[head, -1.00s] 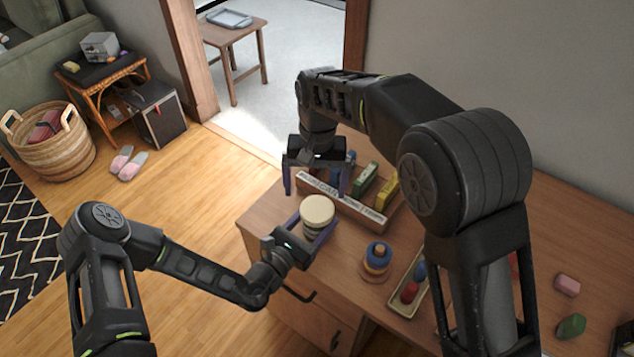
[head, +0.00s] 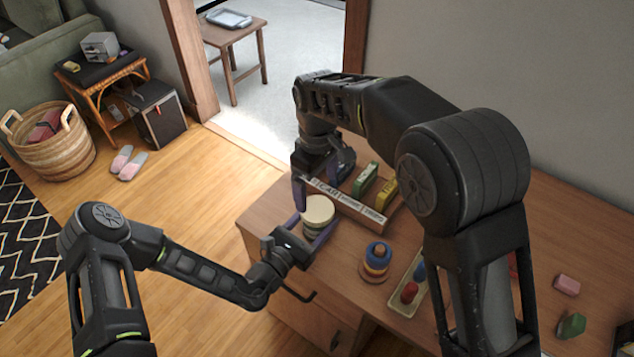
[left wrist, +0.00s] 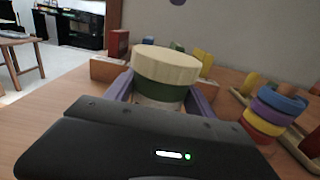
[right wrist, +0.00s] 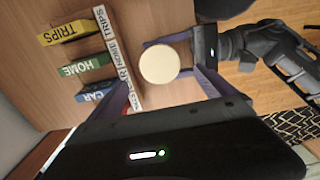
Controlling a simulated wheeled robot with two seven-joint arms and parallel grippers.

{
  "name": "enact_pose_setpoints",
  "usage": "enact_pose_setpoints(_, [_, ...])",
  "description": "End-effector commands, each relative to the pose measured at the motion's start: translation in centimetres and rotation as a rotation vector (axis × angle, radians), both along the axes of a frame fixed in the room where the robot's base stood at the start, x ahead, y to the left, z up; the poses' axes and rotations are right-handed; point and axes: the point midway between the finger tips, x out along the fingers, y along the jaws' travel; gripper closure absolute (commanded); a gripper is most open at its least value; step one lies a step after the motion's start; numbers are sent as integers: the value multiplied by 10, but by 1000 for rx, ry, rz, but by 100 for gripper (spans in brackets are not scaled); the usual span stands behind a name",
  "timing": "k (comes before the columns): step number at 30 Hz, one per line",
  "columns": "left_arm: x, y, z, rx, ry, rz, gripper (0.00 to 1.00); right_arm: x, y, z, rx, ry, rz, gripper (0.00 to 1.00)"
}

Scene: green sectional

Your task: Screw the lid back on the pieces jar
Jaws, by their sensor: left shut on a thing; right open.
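The pieces jar (head: 316,230) stands upright near the desk's left edge, with green contents showing in the left wrist view (left wrist: 170,95). The round cream lid (head: 318,208) sits on top of the jar and looks level; whether it is threaded on I cannot tell. My left gripper (head: 312,232) is shut on the jar's body from the side, below the lid. My right gripper (head: 318,190) is open and empty, pointing down above and just behind the lid. In the right wrist view the lid (right wrist: 159,64) lies ahead of its spread fingers, apart from them.
A wooden sorter (head: 350,205) with labelled front and coloured blocks stands close behind the jar. A ring stacker (head: 376,260) and a peg tray (head: 408,290) stand to the right. Loose pieces, one pink (head: 567,284), lie farther right on the desk (head: 490,215).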

Motion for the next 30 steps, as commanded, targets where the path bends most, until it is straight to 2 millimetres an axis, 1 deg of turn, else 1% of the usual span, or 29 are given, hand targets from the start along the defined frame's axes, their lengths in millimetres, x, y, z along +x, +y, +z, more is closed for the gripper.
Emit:
enact_pose_setpoints(5, [0, 0, 0, 0, 0, 0, 100, -1, -1, -16, -3, 3, 0, 5])
enact_pose_setpoints(12, [0, 0, 0, -1, -1, 0, 100, -1, -1, -51, -3, 3, -1, 5])
enact_pose_setpoints(15, [0, 0, 0, 0, 0, 0, 100, -1, 0, -64, -2, 3, -1, 5])
enact_pose_setpoints(18, [0, 0, 0, 0, 0, 0, 100, 0, 0, -72, -2, 1, -1, 5])
enact_pose_setpoints(22, [0, 0, 0, 0, 0, 0, 100, 0, 0, -77, 0, 0, -2, 5])
enact_pose_setpoints(29, [0, 0, 0, 0, 0, 0, 100, 0, 0, -78, 0, 0, -2, 5])
enact_pose_setpoints(30, [0, 0, 0, 0, 0, 0, 100, 0, 0, -78, 0, 0, -2, 8])
